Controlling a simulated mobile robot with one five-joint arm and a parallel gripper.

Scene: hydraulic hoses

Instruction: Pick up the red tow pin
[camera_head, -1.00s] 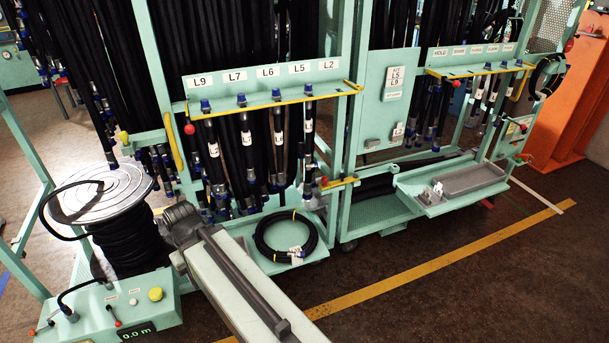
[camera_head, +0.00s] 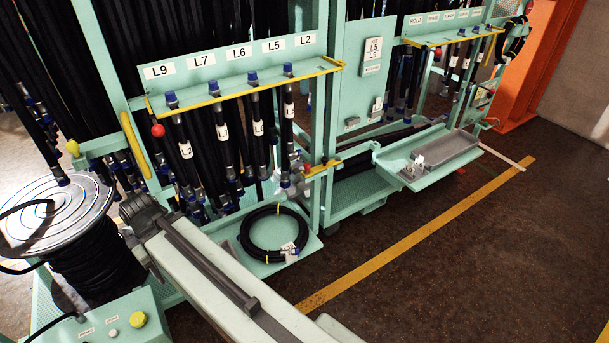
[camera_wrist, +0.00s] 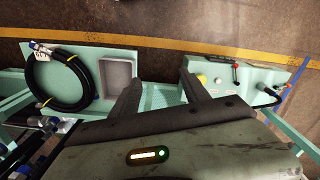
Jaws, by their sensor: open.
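No thing is plainly recognisable as the red tow pin. A round red knob (camera_head: 158,130) sits at the left end of the rack's labelled hose rail in the head view. A small red piece (camera_head: 307,168) shows by the short yellow-edged bracket at the rail's right. I cannot tell whether either is the pin. My gripper (camera_wrist: 160,76) is open and empty in the wrist view, its two dark fingers spread apart. It points down over the floor side of the rack, touching none of these red pieces. In the head view my arm reaches in front of the rack's lower left.
A coiled black hose (camera_head: 243,235) lies on a green tray beside my arm. A hose reel (camera_head: 50,215) and a control box (camera_head: 105,325) stand at the left. A shelf with a grey tray (camera_head: 450,150) juts out at the right. The floor beyond the yellow line is clear.

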